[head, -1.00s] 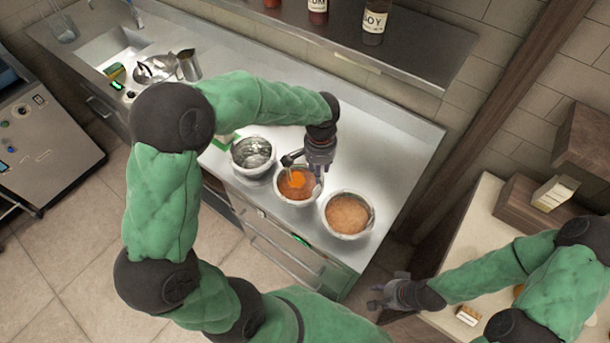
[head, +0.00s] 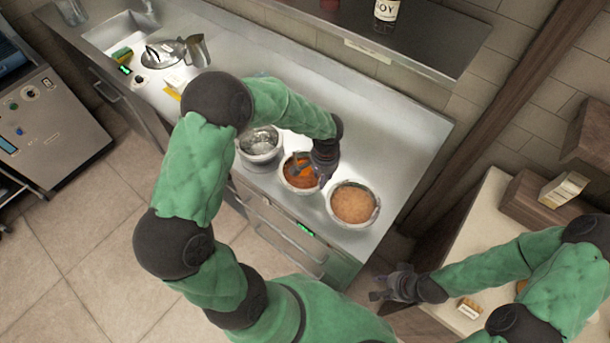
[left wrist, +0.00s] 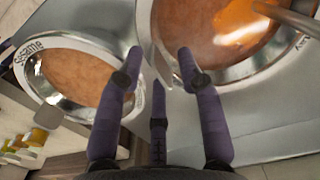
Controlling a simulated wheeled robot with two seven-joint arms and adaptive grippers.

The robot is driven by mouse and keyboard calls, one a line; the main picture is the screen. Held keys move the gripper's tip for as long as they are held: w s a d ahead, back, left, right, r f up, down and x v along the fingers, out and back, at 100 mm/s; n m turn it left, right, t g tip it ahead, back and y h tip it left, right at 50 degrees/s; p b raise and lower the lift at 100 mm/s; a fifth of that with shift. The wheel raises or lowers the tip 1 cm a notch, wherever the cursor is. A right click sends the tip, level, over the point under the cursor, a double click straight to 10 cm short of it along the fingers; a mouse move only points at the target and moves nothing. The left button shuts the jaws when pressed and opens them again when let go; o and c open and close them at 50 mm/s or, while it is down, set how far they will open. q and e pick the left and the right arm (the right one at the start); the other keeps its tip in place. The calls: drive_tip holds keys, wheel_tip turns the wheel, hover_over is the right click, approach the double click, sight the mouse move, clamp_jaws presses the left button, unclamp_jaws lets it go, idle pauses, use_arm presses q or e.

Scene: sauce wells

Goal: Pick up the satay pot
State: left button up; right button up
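The satay pot (head: 287,181) is the middle white-rimmed metal bowl on the counter, holding brown-orange sauce with an oily patch. In the left wrist view the satay pot (left wrist: 215,78) is upper right, its label partly cut off. My left gripper (head: 305,172) is over this pot, pointing down. In the left wrist view my left gripper (left wrist: 159,58) is open, one finger on the inner side of the rim and another outside it; contact is unclear. My right gripper (head: 378,287) is open and empty, away from the pots.
The sesame pot (head: 353,204) stands close to the right, and a metal pot (head: 260,146) close to the left. A metal utensil (left wrist: 290,17) reaches into the satay pot. A shelf with bottles (head: 386,12) overhangs the back. The counter's right end (head: 405,150) is clear.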

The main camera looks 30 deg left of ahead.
use_arm(q)
clamp_jaws()
idle(0.3)
drive_tip(key=shift+r, duration=0.2)
drive_tip(key=shift+w+r, duration=0.1)
drive_tip(key=shift+r, duration=0.15)
wheel_tip(320, 180, up, 3)
drive_tip(key=shift+d+f, duration=0.1)
drive_tip(key=s+d+r, duration=0.8)
drive_tip(key=s+r, duration=0.1)
drive_tip(key=s, duration=0.2)
drive_tip(key=shift+d+r, duration=0.2)
drive_tip(key=shift+d, duration=0.05)
drive_tip(key=shift+f, duration=0.1)
